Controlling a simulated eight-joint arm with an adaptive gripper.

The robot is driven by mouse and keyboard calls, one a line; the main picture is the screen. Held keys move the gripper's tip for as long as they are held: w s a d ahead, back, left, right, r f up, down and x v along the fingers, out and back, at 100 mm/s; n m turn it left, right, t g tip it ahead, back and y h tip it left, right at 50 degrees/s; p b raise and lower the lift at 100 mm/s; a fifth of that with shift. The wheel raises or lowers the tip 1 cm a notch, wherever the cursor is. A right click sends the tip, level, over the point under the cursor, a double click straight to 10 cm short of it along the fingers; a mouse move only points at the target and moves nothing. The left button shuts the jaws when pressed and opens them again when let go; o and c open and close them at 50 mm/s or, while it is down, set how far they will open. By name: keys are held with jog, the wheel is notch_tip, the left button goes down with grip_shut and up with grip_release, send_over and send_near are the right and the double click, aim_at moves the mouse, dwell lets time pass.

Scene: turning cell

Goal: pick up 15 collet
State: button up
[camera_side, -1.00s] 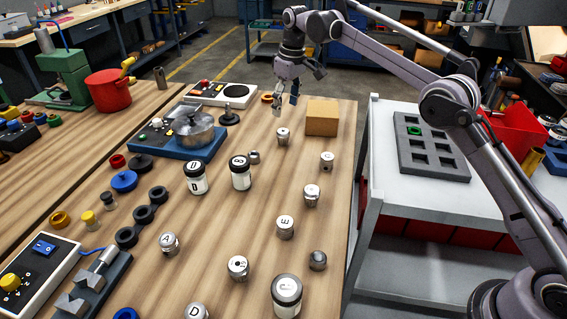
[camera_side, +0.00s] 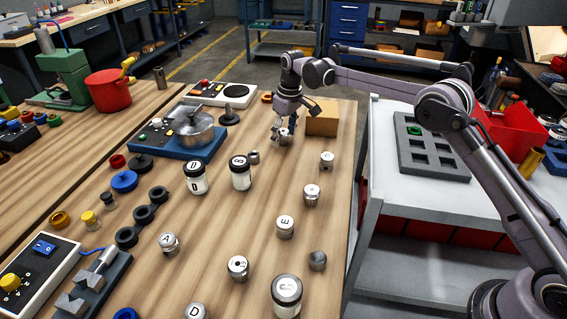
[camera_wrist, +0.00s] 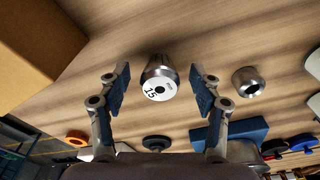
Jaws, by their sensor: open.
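The 15 collet (camera_wrist: 158,79) is a silver metal piece with a white end face printed "15". In the wrist view it lies between my gripper's two blue-padded fingers (camera_wrist: 160,92), with a gap on both sides. In the side view the collet (camera_side: 285,135) stands on the wooden bench and is partly covered by the fingers. My gripper (camera_side: 283,140) is open and lowered around it, and it holds nothing.
A cardboard box (camera_side: 322,118) stands close to the right of my gripper. A small metal piece (camera_side: 253,157) stands to its left. Lettered jars (camera_side: 240,173) and several more collets (camera_side: 312,195) are nearer the camera. A grey tray with pockets (camera_side: 432,152) is on the white cart.

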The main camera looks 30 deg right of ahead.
jog(key=shift+f, duration=0.3)
grip_shut()
jog(key=shift+r, duration=0.15)
